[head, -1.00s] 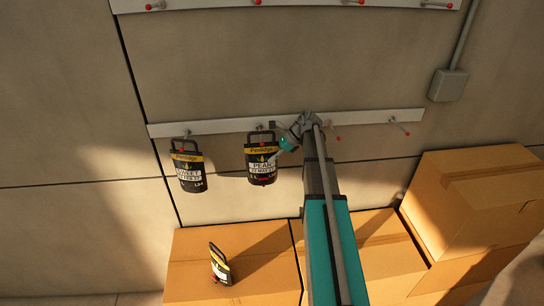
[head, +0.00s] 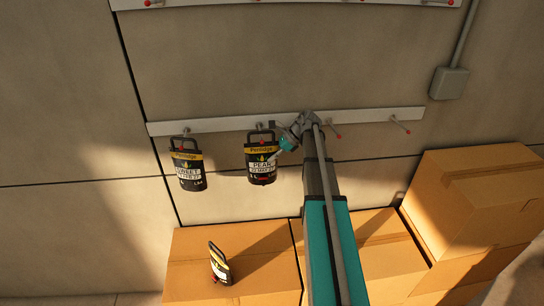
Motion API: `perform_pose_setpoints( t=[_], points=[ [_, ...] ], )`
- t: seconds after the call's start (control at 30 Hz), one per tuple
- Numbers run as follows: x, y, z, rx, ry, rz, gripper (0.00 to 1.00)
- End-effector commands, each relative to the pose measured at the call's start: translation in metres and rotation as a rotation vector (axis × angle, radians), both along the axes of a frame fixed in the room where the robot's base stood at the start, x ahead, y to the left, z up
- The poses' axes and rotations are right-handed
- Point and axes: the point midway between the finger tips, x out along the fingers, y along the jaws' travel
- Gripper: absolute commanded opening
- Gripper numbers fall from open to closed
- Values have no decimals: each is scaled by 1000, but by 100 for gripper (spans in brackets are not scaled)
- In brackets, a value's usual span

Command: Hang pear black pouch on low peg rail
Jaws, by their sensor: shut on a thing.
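The pear black pouch (head: 262,164) is upright, with a yellow band and a white label reading PEAR. Its handle loop is at a peg of the low peg rail (head: 225,125); I cannot tell for sure whether the peg carries its weight. My gripper (head: 276,153) comes from the right and is shut on the pouch at its upper right side. The fingertips are small and partly hidden against the pouch. Bare pegs with red tips show on the low rail to the right of my arm.
Another black pouch (head: 188,170) hangs on the low rail at left. A third pouch (head: 219,264) is on a cardboard box (head: 190,245) below. More boxes (head: 480,200) stand at right. A higher peg rail (head: 210,5) runs along the top, and a grey wall box (head: 449,84) is at right.

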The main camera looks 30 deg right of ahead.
Motion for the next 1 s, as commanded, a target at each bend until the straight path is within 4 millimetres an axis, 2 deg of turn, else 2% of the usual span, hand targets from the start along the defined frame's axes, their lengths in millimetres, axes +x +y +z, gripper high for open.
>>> perform_pose_setpoints(
  t=[0.83, 0.87, 1.0],
  points=[
    [2, 0, -3, 4, -1, 1, 0],
    [2, 0, -3, 4, -1, 1, 42],
    [2, 0, -3, 3, -1, 1, 68]
  ],
)
